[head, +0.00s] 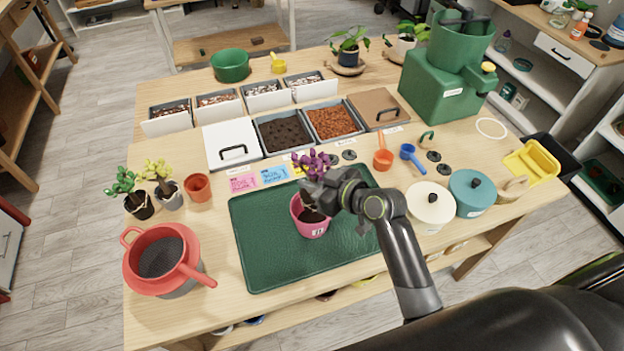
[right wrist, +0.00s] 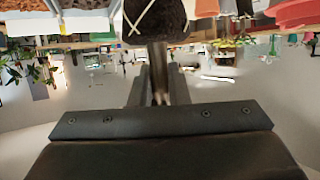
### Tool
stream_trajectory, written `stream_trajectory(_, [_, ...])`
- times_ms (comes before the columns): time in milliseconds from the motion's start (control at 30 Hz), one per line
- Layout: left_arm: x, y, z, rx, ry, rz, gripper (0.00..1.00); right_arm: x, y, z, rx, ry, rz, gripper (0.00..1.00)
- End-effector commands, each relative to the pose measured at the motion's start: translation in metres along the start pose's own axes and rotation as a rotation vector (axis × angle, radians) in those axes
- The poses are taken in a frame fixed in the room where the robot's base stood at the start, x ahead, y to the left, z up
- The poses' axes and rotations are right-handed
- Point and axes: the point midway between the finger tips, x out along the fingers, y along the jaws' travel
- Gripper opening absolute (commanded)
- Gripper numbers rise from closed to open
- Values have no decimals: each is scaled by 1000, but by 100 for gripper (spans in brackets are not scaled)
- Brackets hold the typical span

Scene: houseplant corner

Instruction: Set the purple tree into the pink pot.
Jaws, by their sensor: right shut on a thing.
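The purple tree (head: 312,161) is held upright by its trunk in my right gripper (head: 320,189). In the right wrist view the picture is upside down, and the gripper (right wrist: 158,92) is shut on the trunk. The dark root ball (right wrist: 157,18) with pale strings shows there, beyond the fingers. The pink pot (head: 298,208) stands on the green mat, directly below the gripper. Dark soil shows inside it. The gripper hides part of the pot's opening, so I cannot tell whether the root ball is above the rim or inside. My left gripper is out of view.
The green mat (head: 260,255) is otherwise clear. A red sieve (head: 150,282) and small potted trees stand at left. Soil bins (head: 285,135) lie behind. A cream pot (head: 430,207) and teal pot (head: 472,195) stand at right, near my right arm.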

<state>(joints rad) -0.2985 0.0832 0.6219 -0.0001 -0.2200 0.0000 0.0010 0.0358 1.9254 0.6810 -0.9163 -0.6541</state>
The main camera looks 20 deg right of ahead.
Motion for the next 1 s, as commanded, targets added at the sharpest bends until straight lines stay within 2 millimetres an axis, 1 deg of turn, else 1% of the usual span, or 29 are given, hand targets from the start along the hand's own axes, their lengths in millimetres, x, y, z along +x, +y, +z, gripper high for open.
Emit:
stream_trajectory(33, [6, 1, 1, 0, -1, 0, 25, 2, 0, 5, 0, 1, 0, 2])
stream_trajectory(500, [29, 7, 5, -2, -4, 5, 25, 13, 0, 31, -1, 2, 0, 2])
stream_trajectory(1000, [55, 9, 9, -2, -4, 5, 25, 25, 0, 59, 0, 1, 0, 2])
